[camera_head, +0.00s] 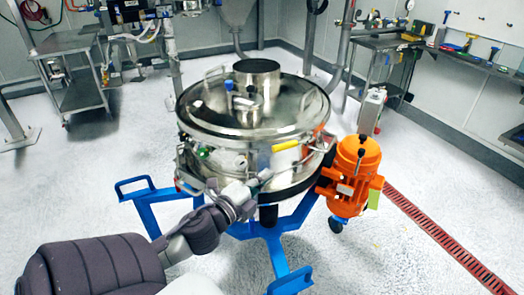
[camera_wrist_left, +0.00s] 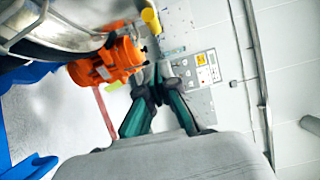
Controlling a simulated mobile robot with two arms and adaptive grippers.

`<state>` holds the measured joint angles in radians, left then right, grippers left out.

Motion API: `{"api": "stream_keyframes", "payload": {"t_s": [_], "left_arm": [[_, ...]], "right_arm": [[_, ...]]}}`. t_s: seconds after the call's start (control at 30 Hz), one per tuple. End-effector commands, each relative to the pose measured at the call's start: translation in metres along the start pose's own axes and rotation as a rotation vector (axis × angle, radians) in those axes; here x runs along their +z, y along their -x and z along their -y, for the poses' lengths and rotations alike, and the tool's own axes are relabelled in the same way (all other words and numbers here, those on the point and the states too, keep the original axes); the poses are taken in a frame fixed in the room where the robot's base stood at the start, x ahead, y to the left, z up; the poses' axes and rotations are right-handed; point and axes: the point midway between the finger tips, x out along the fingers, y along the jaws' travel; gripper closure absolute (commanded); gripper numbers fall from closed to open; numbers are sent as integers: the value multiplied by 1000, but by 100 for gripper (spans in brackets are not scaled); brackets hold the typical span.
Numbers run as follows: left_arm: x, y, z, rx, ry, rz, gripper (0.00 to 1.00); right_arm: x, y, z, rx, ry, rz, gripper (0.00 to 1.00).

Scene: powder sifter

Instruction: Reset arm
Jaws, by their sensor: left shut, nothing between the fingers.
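My left arm comes in from the lower left in the head view. My left gripper (camera_head: 262,182) is in front of the lower side of the round steel sifter (camera_head: 225,125), and I cannot tell whether it touches it. In the left wrist view the fingers of my left gripper (camera_wrist_left: 158,72) converge, shut and empty. The sifter's steel edge (camera_wrist_left: 60,30) shows at upper left there. My right gripper is in neither view.
The sifter stands on a blue frame (camera_head: 277,258) with legs reaching outward. An orange motor (camera_head: 352,180) is at its right, also in the wrist view (camera_wrist_left: 115,60). A red floor grate (camera_head: 430,228) lies farther right. A steel cart (camera_head: 80,95) stands back left. The front-right floor is clear.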

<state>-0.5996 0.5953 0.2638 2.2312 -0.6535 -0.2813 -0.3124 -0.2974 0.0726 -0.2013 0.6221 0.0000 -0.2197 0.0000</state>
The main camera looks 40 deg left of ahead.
Motion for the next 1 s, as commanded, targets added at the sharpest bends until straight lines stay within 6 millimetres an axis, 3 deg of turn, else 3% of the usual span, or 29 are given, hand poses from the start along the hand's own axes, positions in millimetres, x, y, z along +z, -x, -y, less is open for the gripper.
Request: {"api": "stream_keyframes", "payload": {"t_s": [0.77,0.87,0.97,1.0], "left_arm": [[3,5,-5,9,7,5,100],[12,4,-31,56,49,31,100],[27,4,-85,149,134,86,100],[34,7,-113,197,181,114,100]], "right_arm": [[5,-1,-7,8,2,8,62],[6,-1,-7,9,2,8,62],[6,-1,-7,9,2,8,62],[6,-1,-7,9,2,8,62]]}}
